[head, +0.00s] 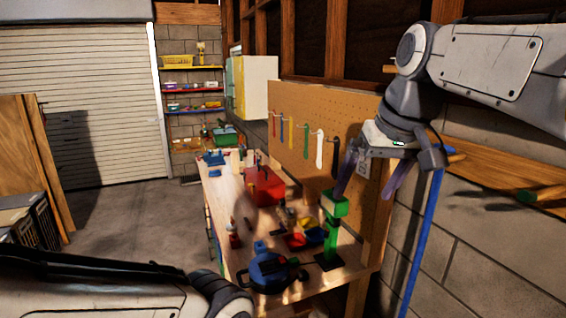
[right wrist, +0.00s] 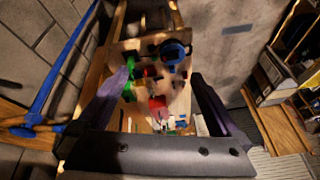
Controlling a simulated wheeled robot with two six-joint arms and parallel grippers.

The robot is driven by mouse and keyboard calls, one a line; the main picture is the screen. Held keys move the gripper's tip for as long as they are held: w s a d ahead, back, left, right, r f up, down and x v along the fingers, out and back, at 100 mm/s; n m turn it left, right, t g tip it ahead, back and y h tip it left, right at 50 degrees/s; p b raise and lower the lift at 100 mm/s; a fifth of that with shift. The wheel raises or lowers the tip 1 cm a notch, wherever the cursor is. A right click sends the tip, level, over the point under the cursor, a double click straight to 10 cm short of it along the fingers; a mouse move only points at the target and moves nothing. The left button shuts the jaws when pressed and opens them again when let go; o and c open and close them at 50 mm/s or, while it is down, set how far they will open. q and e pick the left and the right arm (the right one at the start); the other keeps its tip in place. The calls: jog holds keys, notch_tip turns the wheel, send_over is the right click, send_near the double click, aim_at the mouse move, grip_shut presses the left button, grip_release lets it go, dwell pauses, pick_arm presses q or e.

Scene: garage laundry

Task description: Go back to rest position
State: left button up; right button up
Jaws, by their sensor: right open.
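My right gripper (head: 372,178) is raised in front of the pegboard, above the right side of the workbench. Its two purple fingers are spread apart with nothing between them. In the right wrist view the same open fingers (right wrist: 165,95) frame the bench far below. My left arm crosses the bottom left of the head view, but its gripper is out of view. The workbench (head: 225,188) carries a red box (head: 264,186), a green stand (head: 332,228) and a blue round tool (head: 268,270).
The pegboard (head: 290,135) with several hanging tools stands behind the bench. A blue pole (head: 424,240) leans near the right wall, close to my right gripper. A wooden shelf (head: 500,172) runs along that wall. The grey floor (head: 125,200) left of the bench is clear.

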jog(key=s+a+f+n+g+b, duration=0.15)
jog(key=s+a+f, duration=0.25)
jog(key=f, duration=0.5)
jog(key=s+a+f+n+g+b, duration=0.15)
jog(key=s+a+f, duration=0.25)
jog(key=f, duration=0.4)
jog(key=s+a+f+n+g+b, duration=0.1)
jog(key=s+f+n+b, duration=0.2)
jog(key=s+f, duration=1.1)
notch_tip(320, 180, down, 3)
jog(key=shift+s+a+r+h+b, duration=0.15)
jog(key=shift+s+h+b, duration=0.15)
jog(key=shift+b, duration=0.65)
